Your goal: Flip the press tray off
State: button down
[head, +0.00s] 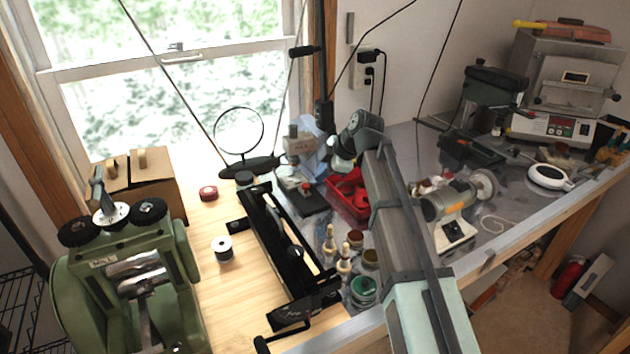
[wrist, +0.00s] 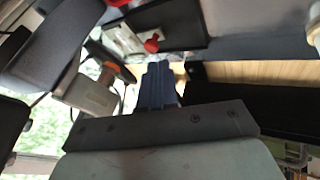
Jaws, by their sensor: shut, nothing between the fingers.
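The small grey press (head: 300,145) stands at the back of the bench near the window. Its black tray (head: 305,201) lies at its foot, with a pale switch plate and a red switch (head: 306,187) on it. In the wrist view the black tray (wrist: 190,30) is at the top, and the red switch (wrist: 152,45) shows just beyond my fingertips. My gripper (wrist: 158,66) is shut and empty, close to the tray's edge. I cannot tell whether it touches the switch, or the switch's position. In the head view my arm's end is right of the press, and the fingers are unclear.
A red bin (head: 349,196) stands right of the tray. A long black frame (head: 280,245) lies in front of it. A round magnifier (head: 239,130) stands at left, and a bench grinder (head: 449,205) at right. Bare wood (head: 215,272) shows at front left.

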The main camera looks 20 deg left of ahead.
jog(key=shift+v, duration=1.9)
jog(key=shift+d, duration=0.1)
